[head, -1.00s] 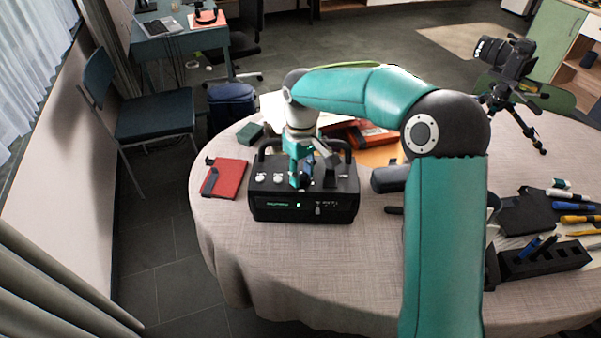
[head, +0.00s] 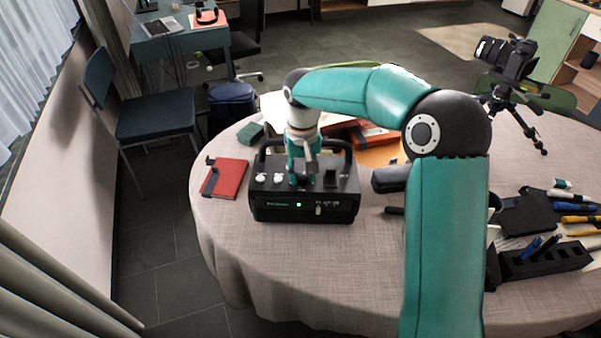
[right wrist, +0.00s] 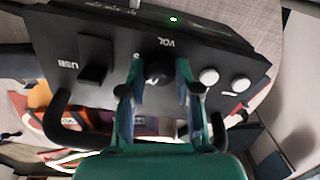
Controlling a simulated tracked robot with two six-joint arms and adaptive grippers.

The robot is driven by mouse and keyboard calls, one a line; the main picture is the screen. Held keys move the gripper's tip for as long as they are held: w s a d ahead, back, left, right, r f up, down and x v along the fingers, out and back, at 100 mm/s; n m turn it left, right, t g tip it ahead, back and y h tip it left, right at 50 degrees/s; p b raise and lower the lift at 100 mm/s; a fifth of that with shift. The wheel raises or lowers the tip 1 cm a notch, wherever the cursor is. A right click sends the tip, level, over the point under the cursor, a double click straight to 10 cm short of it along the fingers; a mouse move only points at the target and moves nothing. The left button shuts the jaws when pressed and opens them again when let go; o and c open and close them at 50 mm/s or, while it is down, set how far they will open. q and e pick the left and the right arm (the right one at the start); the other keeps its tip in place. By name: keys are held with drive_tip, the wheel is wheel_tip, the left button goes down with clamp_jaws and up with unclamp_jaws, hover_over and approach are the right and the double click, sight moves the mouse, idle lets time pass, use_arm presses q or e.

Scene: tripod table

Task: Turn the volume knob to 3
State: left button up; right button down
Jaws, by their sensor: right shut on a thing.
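The black control box (head: 272,208) stands on the round table, a lit green light on its front. It also shows in the right wrist view (right wrist: 115,50), upside down, with the label VOL on its top panel. The dark volume knob (right wrist: 158,72) is beside that label, partly covered by the fingers. My right gripper (head: 300,180) reaches down onto the box top. In the right wrist view its two fingers (right wrist: 160,78) are shut on the knob's sides. The knob's pointer is not readable, and most scale digits are hidden. My left gripper is not in view.
Two white knobs (head: 278,177) sit left of my gripper, and a dark block marked USB (right wrist: 94,60) is on the other side. Black handles (head: 349,160) rise behind. A red notebook (head: 230,178) lies left; a camera on a tripod (head: 505,62) stands right.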

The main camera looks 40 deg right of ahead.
sight(302, 175)
drive_tip(key=shift+w+r, duration=0.1)
drive_tip(key=c, duration=0.8)
unclamp_jaws()
wheel_tip(302, 175, up, 12)
